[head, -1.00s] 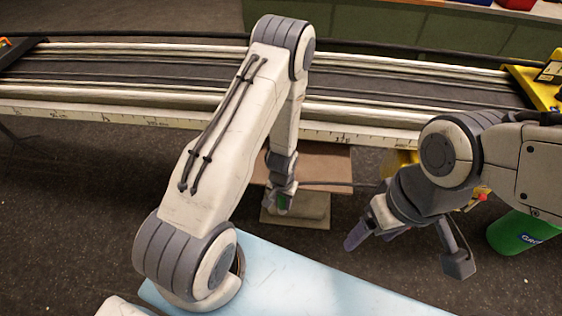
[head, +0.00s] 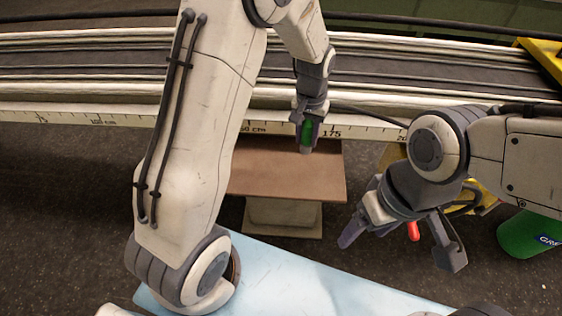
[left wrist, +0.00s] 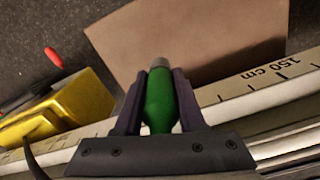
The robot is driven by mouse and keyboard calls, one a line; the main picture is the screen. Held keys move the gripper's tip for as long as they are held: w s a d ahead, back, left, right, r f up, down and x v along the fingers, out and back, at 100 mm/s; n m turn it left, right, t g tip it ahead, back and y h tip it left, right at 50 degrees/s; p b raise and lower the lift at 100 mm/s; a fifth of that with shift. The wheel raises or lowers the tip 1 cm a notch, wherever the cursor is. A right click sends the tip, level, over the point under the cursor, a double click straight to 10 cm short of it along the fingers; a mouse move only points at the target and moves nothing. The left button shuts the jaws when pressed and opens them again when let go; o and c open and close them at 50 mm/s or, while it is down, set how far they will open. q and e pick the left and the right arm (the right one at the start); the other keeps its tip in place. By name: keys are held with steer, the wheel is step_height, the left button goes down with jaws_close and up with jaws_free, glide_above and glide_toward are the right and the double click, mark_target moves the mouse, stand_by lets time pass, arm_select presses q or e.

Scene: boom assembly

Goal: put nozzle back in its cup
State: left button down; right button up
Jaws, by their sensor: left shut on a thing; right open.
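The nozzle has a green body and a grey tip. My left gripper (head: 306,140) is shut on the nozzle (head: 307,131) and holds it tip down by the rail's front edge, above the far side of the brown board. In the left wrist view the green body (left wrist: 160,102) sits between the two dark fingers, with its grey tip pointing away from the wrist. My right gripper (head: 398,243) is open and empty, right of the board, with its fingers spread apart. I cannot make out the nozzle's cup in either view.
The brown board (head: 285,180) rests on a pale pedestal (head: 282,218). A long rail with a centimetre scale (head: 85,117) runs across the back. A yellow block (left wrist: 62,105) is at left in the wrist view. A pale blue surface (head: 290,283) lies in front.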

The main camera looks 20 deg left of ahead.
arm_select(q)
steer(key=shift+s+a+f, duration=0.7)
steer(key=shift+a+f, duration=0.35)
steer(key=shift+f, duration=0.35)
steer(key=shift+s+a+f, duration=0.7)
steer(key=shift+a+f, duration=0.3)
steer(key=shift+f, duration=0.45)
steer(key=shift+s+a+f, duration=0.7)
steer(key=shift+a+f, duration=0.35)
steer(key=shift+f, duration=0.35)
steer(key=c, duration=0.5)
jaws_free()
steer(key=shift+f, duration=0.1)
